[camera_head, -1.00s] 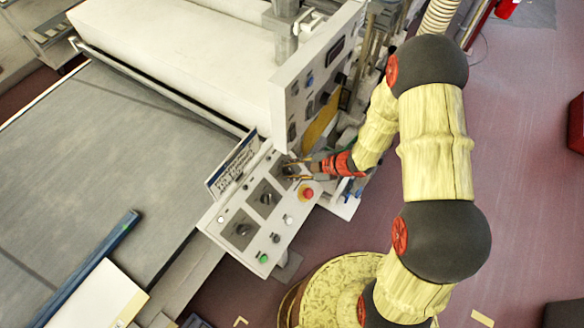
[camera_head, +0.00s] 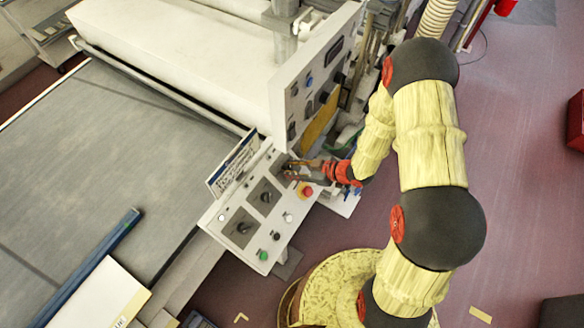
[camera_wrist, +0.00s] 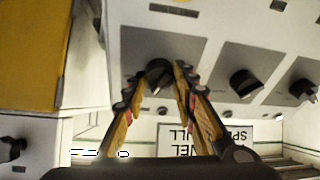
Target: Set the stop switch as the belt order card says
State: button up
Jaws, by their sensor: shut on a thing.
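A sloped grey control panel (camera_head: 222,242) carries three black rotary knobs in a row. My gripper (camera_head: 288,168) is at the far-end knob, which it mostly hides in the head view. In the wrist view my gripper (camera_wrist: 160,82) has its fingertips on either side of this end knob (camera_wrist: 158,72) and is shut on it. The middle knob (camera_wrist: 245,82) and the other end knob (camera_wrist: 303,90) stand free. The card (camera_head: 230,166) stands along the panel's belt-side edge. In the wrist view the card (camera_wrist: 215,140) is upside down and only partly readable. Knob labels are too small to read.
A red button (camera_head: 305,190) sits close to my gripper, and a green button (camera_head: 263,256) is at the panel's near end. An upright panel (camera_head: 300,75) rises behind. The grey belt (camera_head: 100,170) lies left.

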dwell(0.4)
jog(key=o, duration=1.1)
jog(key=v, duration=1.2)
jog(key=shift+s, duration=0.1)
jog(key=shift+f, duration=0.15)
